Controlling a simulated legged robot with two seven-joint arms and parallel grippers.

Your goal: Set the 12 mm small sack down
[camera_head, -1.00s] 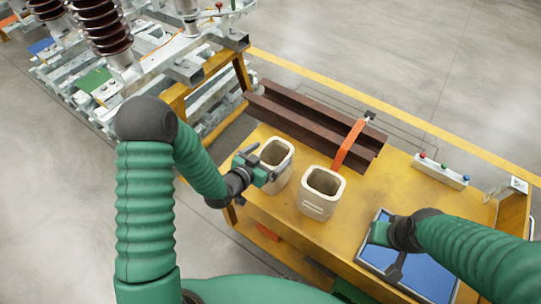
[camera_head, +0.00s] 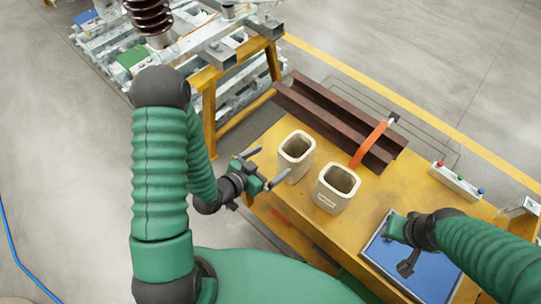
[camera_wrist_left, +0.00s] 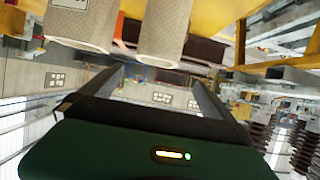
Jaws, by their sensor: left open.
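Two open-topped beige sacks stand upright side by side on the yellow table: the left sack (camera_head: 296,158) and the right sack (camera_head: 335,190), which has a label on its front. I cannot tell which is the 12 mm one. My left gripper (camera_head: 265,167) is open and empty, just left of the left sack and apart from it. In the left wrist view, the open fingers (camera_wrist_left: 150,90) have nothing between them; the labelled sack (camera_wrist_left: 82,22) and the other sack (camera_wrist_left: 165,28) show beyond them. My right gripper (camera_head: 402,252) is over the blue tray; its jaw opening is unclear.
A brown steel beam (camera_head: 330,118) with an orange strap (camera_head: 370,145) lies behind the sacks. A button box (camera_head: 456,180) sits at the back right. The blue tray (camera_head: 440,278) lies front right. The yellow table (camera_head: 385,195) is bare between sacks and button box.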

